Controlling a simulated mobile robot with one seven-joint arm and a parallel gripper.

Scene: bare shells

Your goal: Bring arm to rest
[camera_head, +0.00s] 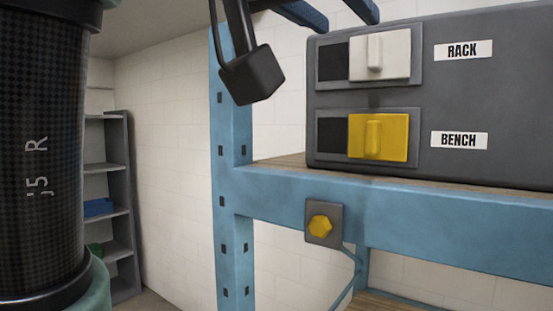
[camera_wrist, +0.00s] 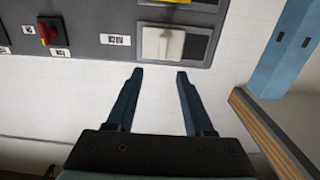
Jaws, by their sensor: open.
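My gripper (camera_wrist: 160,73) is open and empty, with its two dark blue fingers spread apart in the wrist view. In that view the fingertips lie just below the grey panel's edge, with pale wall tiles between them; I see no contact. In the head view only the fingers of my gripper (camera_head: 350,19) show, at the top edge, left of and above the panel. The arm is raised; part of it fills the left side of the head view.
A grey panel (camera_head: 470,95) on a blue rack (camera_head: 420,228) carries a white slider (camera_head: 396,55) marked RACK and a yellow slider (camera_head: 392,137) marked BENCH. A red knob (camera_wrist: 45,34) shows too. Grey shelves (camera_head: 118,170) stand behind.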

